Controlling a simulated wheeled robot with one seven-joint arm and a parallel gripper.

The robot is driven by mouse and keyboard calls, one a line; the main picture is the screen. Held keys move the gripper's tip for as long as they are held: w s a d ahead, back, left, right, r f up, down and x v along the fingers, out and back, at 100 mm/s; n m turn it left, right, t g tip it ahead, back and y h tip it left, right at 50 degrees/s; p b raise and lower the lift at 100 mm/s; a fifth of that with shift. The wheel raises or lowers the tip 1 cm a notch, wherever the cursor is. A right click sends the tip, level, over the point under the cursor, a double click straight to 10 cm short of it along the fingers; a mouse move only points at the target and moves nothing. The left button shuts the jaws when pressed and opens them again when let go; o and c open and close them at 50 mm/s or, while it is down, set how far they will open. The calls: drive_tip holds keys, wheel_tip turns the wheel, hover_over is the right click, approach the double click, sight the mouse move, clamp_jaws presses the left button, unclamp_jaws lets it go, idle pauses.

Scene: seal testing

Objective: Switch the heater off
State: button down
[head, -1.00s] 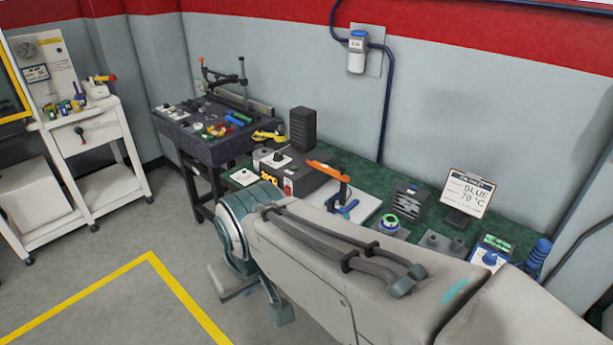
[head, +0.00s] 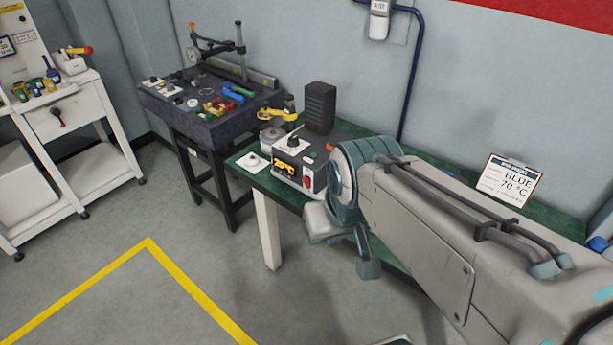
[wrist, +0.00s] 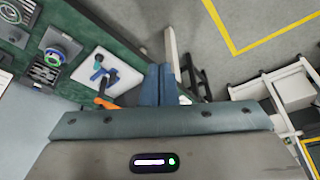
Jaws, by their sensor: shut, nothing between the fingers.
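A box with a dark face (head: 297,165), likely the heater, stands at the left end of the green bench in the head view. It has a lit yellow display (head: 284,168), a red switch (head: 307,181) on its front and a dark knob on top. My arm is just to its right; my gripper is hidden in the head view. In the wrist view my gripper (wrist: 159,70) is shut and empty, with its fingers together beyond the bench edge. The heater cannot be made out in the wrist view.
An orange-handled clamp (wrist: 106,103) and a white plate (wrist: 122,77) lie beside my fingers. A black upright block (head: 320,107) stands behind the heater. A dark table (head: 205,128) with several tools is to the left. Open floor lies in front.

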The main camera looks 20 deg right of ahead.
drive_tip(key=w+a+f+m+t+b, duration=0.2)
drive_tip(key=w+f+t+b, duration=0.1)
drive_tip(key=w+f+b, duration=0.5)
drive_tip(key=w+a+f+m+t+b, duration=0.1)
drive_tip(key=w+f+t+b, duration=0.4)
drive_tip(key=w, duration=0.5)
drive_tip(key=w+a+f+m+t+b, duration=0.2)
drive_tip(key=w+f+b, duration=0.3)
drive_tip(key=w+b, duration=0.3)
drive_tip(key=w+d+f+m+t+h+b, duration=0.1)
drive_tip(key=w+f+m+t+h+b, duration=0.2)
drive_tip(key=w+f+m+t+b, duration=0.3)
wheel_tip(320, 180, down, 4)
drive_tip(key=m+t+b, duration=0.1)
drive_tip(key=b, duration=0.6)
drive_tip(key=shift+w+d+f+t, duration=0.15)
drive_tip(key=shift+w+d+t, duration=0.15)
drive_tip(key=shift+w, duration=0.1)
